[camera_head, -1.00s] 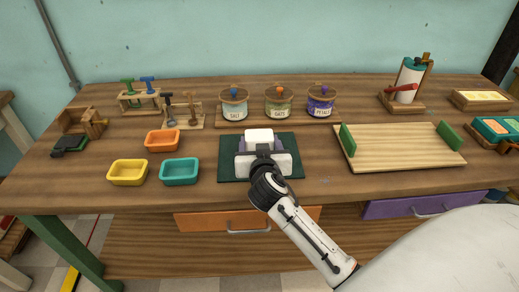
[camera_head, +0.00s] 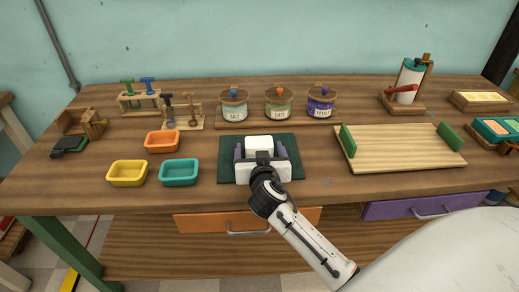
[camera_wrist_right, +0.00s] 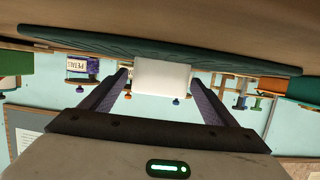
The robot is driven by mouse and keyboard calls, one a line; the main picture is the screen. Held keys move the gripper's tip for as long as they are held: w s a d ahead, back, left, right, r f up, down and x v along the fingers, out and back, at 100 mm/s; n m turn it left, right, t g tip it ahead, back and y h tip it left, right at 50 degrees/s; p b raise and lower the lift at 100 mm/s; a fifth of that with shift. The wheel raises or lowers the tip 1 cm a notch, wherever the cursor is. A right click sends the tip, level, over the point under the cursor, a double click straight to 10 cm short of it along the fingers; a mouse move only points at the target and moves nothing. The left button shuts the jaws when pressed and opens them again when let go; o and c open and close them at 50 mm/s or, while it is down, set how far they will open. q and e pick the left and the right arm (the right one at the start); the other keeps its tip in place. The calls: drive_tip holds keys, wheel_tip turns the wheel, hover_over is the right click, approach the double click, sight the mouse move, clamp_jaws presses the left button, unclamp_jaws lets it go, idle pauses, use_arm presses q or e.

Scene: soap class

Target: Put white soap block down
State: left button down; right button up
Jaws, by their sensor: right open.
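The white soap block (camera_head: 258,141) is on the dark green mat (camera_head: 296,142) at the middle of the table. In the right wrist view, which is upside down, the block (camera_wrist_right: 162,75) meets the mat (camera_wrist_right: 75,40). My right gripper (camera_head: 260,148) is over the mat, with one purple-grey finger on each side of the block. In the wrist view the right gripper (camera_wrist_right: 159,80) is open, with gaps between its fingers and the block. The gripper's body hides the block's lower front. My left gripper is not in view.
Yellow (camera_head: 127,172), teal (camera_head: 179,171) and orange (camera_head: 162,140) trays stand left of the mat. Salt (camera_head: 234,106), oats (camera_head: 278,104) and petals (camera_head: 321,103) jars stand behind it. A wooden tray with green ends (camera_head: 400,148) is to the right.

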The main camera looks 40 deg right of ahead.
drive_tip(key=v, duration=0.7)
drive_tip(key=shift+s+a+r+b, duration=0.15)
drive_tip(key=shift+s+r+b, duration=0.05)
drive_tip(key=shift+b, duration=0.15)
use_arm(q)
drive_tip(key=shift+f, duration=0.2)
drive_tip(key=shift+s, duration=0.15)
